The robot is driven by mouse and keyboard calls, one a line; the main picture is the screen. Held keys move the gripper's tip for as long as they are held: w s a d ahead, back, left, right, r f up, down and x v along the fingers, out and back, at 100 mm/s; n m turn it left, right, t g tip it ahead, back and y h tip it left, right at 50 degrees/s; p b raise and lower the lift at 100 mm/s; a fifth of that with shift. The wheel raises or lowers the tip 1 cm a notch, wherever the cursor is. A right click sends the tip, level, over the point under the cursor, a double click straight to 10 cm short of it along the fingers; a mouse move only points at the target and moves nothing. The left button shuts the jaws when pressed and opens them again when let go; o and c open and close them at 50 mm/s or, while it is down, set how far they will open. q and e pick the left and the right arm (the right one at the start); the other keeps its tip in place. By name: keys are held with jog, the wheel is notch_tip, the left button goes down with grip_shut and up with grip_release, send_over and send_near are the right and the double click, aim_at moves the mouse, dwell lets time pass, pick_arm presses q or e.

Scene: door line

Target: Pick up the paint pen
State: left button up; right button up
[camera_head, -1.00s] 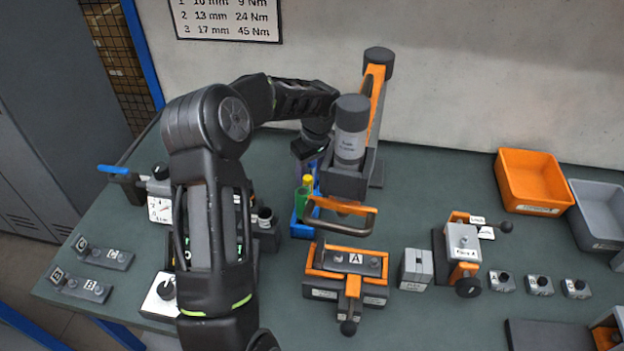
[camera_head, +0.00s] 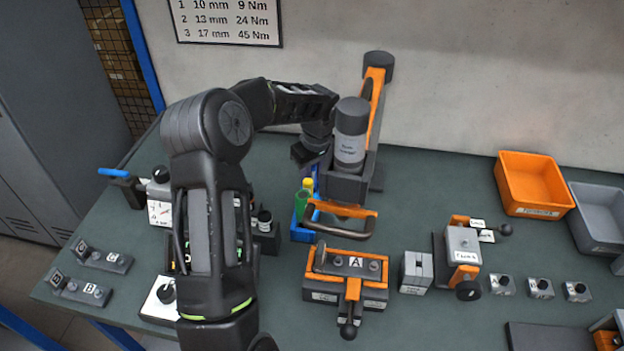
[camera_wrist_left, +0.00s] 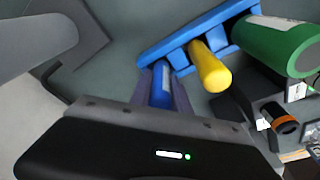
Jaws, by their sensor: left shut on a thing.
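The paint pen, seen as a blue barrel (camera_wrist_left: 162,86) in the left wrist view, is between the fingers of my left gripper (camera_wrist_left: 163,92). The gripper is shut on it. The pen's far end meets the blue rack (camera_wrist_left: 207,24); I cannot tell how deep it sits. In the head view the blue rack (camera_head: 301,232) stands on the bench below my left wrist, and the pen and fingertips are mostly hidden there. My right gripper is not in view.
A grey and orange press (camera_head: 350,150) stands just right of my wrist. An orange bin (camera_head: 533,185) is at the far right.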

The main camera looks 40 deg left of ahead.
pick_arm(q)
grip_shut()
jog(key=shift+r, duration=0.1)
jog(key=shift+r+p, duration=0.4)
jog(key=shift+r, duration=0.4)
jog(key=shift+s+a+h, duration=0.1)
jog(key=shift+a+h, duration=0.05)
jog(key=shift+h, duration=0.15)
jog(key=shift+s+a+f+t+h+p, duration=0.15)
jog(key=shift+a+t+h+p, duration=0.2)
jog(key=shift+h, duration=0.25)
jog(key=shift+s+a+f+t+h+p, duration=0.15)
jog(key=shift+a+t+h+p, duration=0.1)
jog(key=shift+h+p, duration=0.3)
notch_tip(320, 180, up, 6)
jog(key=a+p, duration=0.1)
jog(key=p, duration=0.3)
jog(key=s+a+y, duration=0.1)
jog(key=s+a, duration=0.2)
jog(key=a, duration=0.3)
jog(key=s+a+r+g+y, duration=0.1)
jog(key=s+a, duration=0.2)
jog(key=a, duration=0.4)
jog(key=s+a+y, duration=0.1)
jog(key=s+a, duration=0.2)
jog(key=a, duration=0.3)
jog(key=shift+s+a+r, duration=0.25)
jog(key=shift+s+r, duration=0.1)
jog(key=shift+r, duration=0.05)
